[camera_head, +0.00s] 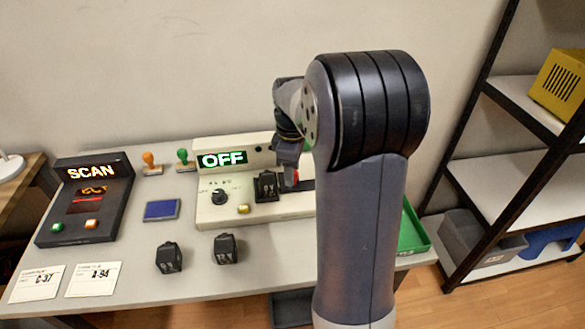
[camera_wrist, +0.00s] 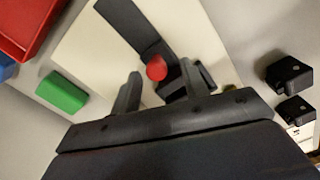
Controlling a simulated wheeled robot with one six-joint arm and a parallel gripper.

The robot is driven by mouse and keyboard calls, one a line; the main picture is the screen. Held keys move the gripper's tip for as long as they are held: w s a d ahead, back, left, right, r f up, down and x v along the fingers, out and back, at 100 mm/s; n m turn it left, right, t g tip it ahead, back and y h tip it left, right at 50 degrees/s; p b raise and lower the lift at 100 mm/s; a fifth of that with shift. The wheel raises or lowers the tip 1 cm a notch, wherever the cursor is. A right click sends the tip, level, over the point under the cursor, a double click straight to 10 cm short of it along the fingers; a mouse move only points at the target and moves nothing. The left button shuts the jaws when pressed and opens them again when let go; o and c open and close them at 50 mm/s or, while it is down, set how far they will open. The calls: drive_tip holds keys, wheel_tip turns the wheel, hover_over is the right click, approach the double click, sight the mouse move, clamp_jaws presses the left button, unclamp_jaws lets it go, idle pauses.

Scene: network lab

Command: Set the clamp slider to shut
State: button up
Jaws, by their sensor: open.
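The pale device (camera_head: 245,208) on the table has a green-lit OFF display (camera_head: 222,159), a dark knob (camera_head: 220,196), a yellow button (camera_head: 243,209) and a black block (camera_head: 267,187). A dark slider track (camera_wrist: 133,27) with a round red knob (camera_wrist: 156,67) lies on it in the wrist view; I take this as the clamp slider. My gripper (camera_wrist: 161,88) is open above the device, its fingers on either side of the red knob in the picture. I cannot tell whether they touch it. In the head view, my arm hides the device's right part.
Two black blocks (camera_head: 168,257) (camera_head: 227,249) stand at the front. A green tray (camera_head: 413,235) is right. A red container (camera_wrist: 22,28) and green object (camera_wrist: 62,92) show in the wrist view.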

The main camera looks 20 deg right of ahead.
wheel_tip(320, 180, up, 11)
drive_tip(key=p, duration=0.1)
drive_tip(key=shift+p, duration=0.35)
drive_tip(key=shift+f, duration=0.15)
wheel_tip(320, 180, down, 10)
drive_tip(key=shift+f+b, duration=0.1)
drive_tip(key=shift+b, duration=0.75)
drive_tip(key=shift+s+d+f+b, duration=0.2)
drive_tip(key=shift+d+b, duration=0.05)
drive_tip(key=shift+d, duration=0.35)
drive_tip(key=shift+s+d+f+b, duration=0.15)
drive_tip(key=shift+d+b, duration=0.05)
drive_tip(key=shift+d, duration=0.4)
drive_tip(key=shift+s+d, duration=0.1)
drive_tip(key=shift+d, duration=0.25)
drive_tip(key=shift+r, duration=0.1)
